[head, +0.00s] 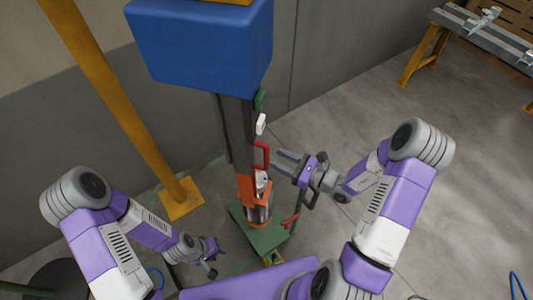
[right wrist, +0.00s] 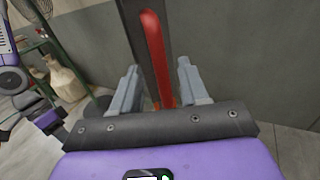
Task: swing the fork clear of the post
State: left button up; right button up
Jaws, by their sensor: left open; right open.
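The dark upright post (head: 238,130) stands under a blue box. A red handle (head: 262,155) stands out on its right side. Below it an orange bracket-like part (head: 250,190) sits around the post's lower end, above a clear cylinder (head: 259,213); I cannot tell for sure which part is the fork. My right gripper (head: 277,161) is open, its fingers pointing at the red handle. In the right wrist view the red handle (right wrist: 154,50) stands between the open fingers of my right gripper (right wrist: 157,75), with gaps on both sides. My left gripper (head: 213,258) is open and empty, low left of the post.
The blue box (head: 203,45) overhangs the post. A yellow pole (head: 118,90) rises at the left. A green base plate (head: 270,236) with a small red lever (head: 290,221) lies below. A bench (head: 487,32) stands far right, with clear floor before it.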

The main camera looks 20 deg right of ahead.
aim_at(266, 155)
jog(key=x, duration=0.5)
jog(key=shift+w+a, duration=0.1)
jog(key=shift+a, duration=0.1)
grip_shut()
